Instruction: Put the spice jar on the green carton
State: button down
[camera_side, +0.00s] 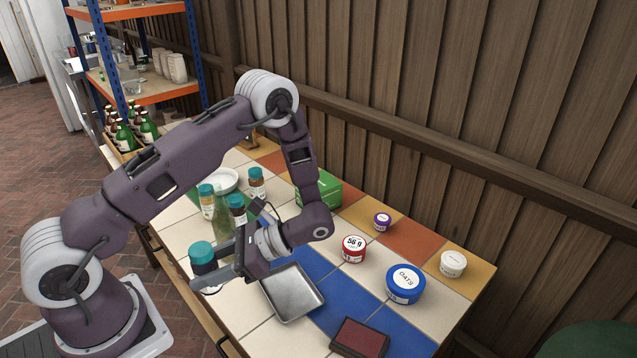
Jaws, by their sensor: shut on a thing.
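My gripper (216,273) is at the left front of the table, shut on a spice jar (203,262) with a teal lid and dark contents. The jar looks upright and seems raised above the tabletop. The green carton (327,190) lies at the back of the table, right of and behind my gripper, partly hidden by my arm. Other similar teal-lidded jars stand behind the gripper: one at the left (206,200), one in the middle (237,207) and one farther back (256,183).
A green glass bottle (222,219) stands close behind my gripper, and a white bowl (225,180) lies farther back. A metal tray (291,291) is right of the gripper. Red (353,249), blue (405,285), purple (382,221) and white (452,264) tubs and a dark red box (360,338) occupy the right side.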

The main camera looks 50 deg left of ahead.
jog(key=w+d+f+n+h, duration=0.2)
jog(key=w+d+n+h, duration=0.2)
jog(key=d+n+h, duration=0.25)
jog(key=w+d+f+n+h, duration=0.2)
jog(key=w+d+n+h, duration=0.2)
jog(key=d+n+h, duration=0.3)
jog(key=w+n+t+h, duration=0.3)
jog(key=w+n+h, duration=0.15)
jog(key=w, duration=0.25)
notch_tip(320, 180, up, 12)
jog(key=n+t+y, duration=0.5)
jog(key=n+t, duration=1.5)
jog(key=t, duration=0.1)
send_over(330, 188)
jog(key=a, duration=0.4)
jog(key=f, duration=0.9)
jog(key=shift+a+f, duration=0.1)
jog(key=shift+a, duration=0.15)
jog(key=shift+f, duration=0.1)
